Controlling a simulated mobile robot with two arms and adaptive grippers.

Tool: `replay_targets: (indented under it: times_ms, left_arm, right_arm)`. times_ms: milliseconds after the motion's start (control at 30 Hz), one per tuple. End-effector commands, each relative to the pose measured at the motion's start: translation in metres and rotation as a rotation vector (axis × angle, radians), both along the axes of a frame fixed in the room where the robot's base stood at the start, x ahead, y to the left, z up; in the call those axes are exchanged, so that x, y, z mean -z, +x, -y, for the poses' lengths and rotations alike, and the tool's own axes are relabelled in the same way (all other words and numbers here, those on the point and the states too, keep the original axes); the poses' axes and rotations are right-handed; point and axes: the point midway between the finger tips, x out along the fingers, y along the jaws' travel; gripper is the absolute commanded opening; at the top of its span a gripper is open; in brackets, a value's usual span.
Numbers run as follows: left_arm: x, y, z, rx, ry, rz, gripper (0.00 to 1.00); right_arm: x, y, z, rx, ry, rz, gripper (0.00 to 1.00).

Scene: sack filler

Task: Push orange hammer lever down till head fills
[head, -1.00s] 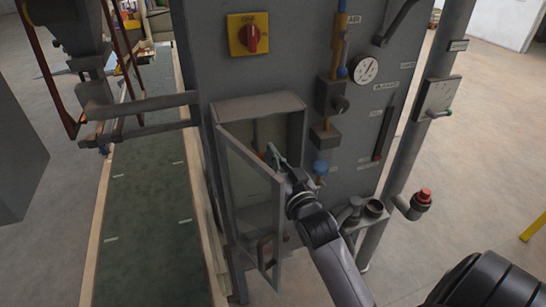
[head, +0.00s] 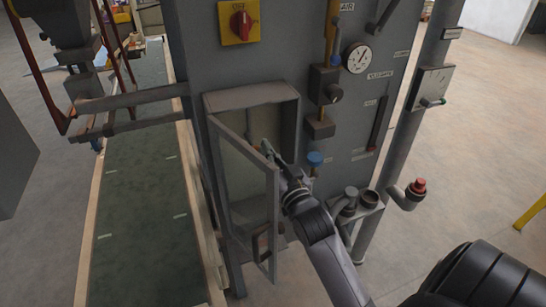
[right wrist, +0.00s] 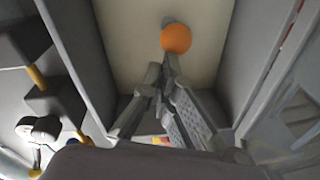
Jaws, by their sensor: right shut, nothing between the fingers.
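A round orange knob (right wrist: 176,38), which I take for the hammer lever's end, shows in the right wrist view against the pale back wall of an open cabinet (head: 252,98). My right gripper (head: 266,147) reaches into this cabinet past its open framed door (head: 273,215). In the right wrist view the right gripper (right wrist: 163,77) is shut and empty, with its fingertips just below the knob in the picture. I cannot tell whether they touch it. The knob cannot be made out in the head view. My left gripper is not in view.
The grey machine panel carries a red switch (head: 240,22), a gauge (head: 358,58) and a blue knob (head: 315,159) close right of the cabinet. A green conveyor belt (head: 140,200) runs along the left. Open floor lies right of the machine.

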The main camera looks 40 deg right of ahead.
Motion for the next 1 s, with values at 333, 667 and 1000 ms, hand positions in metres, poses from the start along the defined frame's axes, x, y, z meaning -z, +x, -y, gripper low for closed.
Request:
replay_targets:
  times_ms: [333, 667, 1000]
  left_arm:
    - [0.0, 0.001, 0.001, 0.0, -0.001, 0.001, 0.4]
    - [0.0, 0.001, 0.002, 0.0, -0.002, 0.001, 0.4]
    - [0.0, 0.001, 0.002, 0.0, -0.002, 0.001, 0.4]
  right_arm:
    - [0.01, -0.057, -0.01, 0.0, 0.001, -0.007, 0.0]
    - [0.015, -0.108, -0.018, 0.0, 0.001, -0.002, 0.0]
    - [0.014, -0.118, -0.02, 0.0, -0.001, 0.003, 0.0]
